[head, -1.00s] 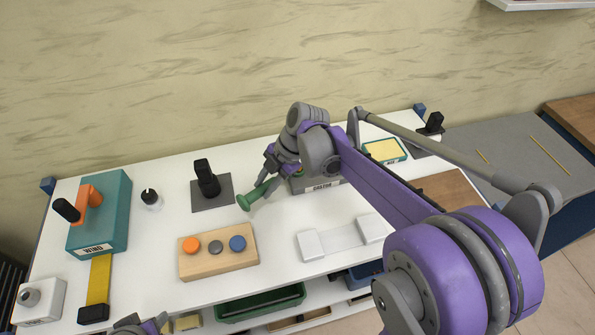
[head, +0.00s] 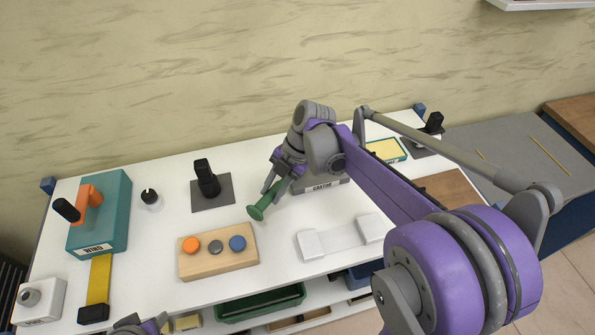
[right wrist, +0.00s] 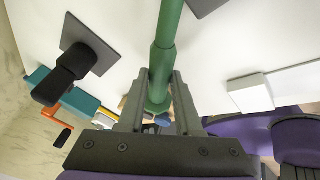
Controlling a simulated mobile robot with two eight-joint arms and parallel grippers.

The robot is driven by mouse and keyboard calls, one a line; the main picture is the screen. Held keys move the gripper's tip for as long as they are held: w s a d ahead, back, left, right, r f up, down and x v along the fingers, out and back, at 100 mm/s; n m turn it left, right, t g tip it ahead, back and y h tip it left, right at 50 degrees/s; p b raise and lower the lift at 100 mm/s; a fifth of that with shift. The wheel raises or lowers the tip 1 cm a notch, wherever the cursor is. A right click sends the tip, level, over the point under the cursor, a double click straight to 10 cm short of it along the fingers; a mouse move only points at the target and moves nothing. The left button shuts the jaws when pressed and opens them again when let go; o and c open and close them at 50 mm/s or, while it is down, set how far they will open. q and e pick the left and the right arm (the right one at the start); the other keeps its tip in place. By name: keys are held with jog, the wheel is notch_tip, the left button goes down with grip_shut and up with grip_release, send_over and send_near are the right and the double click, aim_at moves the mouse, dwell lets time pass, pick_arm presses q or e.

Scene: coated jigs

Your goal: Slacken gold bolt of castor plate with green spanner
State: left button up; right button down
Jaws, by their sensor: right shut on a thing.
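The green spanner (head: 263,205) is held at a slant above the white table, with its round end down and to the left. My right gripper (head: 273,188) is shut on it. In the right wrist view the green shaft (right wrist: 168,30) runs up from between the fingers of the right gripper (right wrist: 160,85). The castor plate's grey block (head: 322,187), labelled CASTOR, is right of the gripper and partly hidden behind my right arm. I cannot make out the gold bolt. Part of my left gripper (head: 140,327) shows at the bottom edge; its jaws cannot be read.
A wooden block (head: 220,262) with orange, grey and blue knobs stands in front of the spanner. A black post on a grey plate (head: 225,193) is to its left. A teal box (head: 117,215) stands far left. White pads (head: 311,245) lie front right. Table between them is clear.

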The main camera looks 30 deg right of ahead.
jog(key=shift+s+d+n+g, duration=0.3)
jog(key=shift+s+d+n, duration=0.15)
jog(key=shift+s+n, duration=0.3)
jog(key=shift+w+a+m, duration=0.35)
jog(key=shift+w+m, duration=0.2)
jog(key=shift+w, duration=0.05)
jog(key=c, duration=1.2)
grip_release()
jog(key=shift+c, duration=0.2)
grip_shut()
jog(key=shift+o, duration=0.3)
grip_release()
grip_shut()
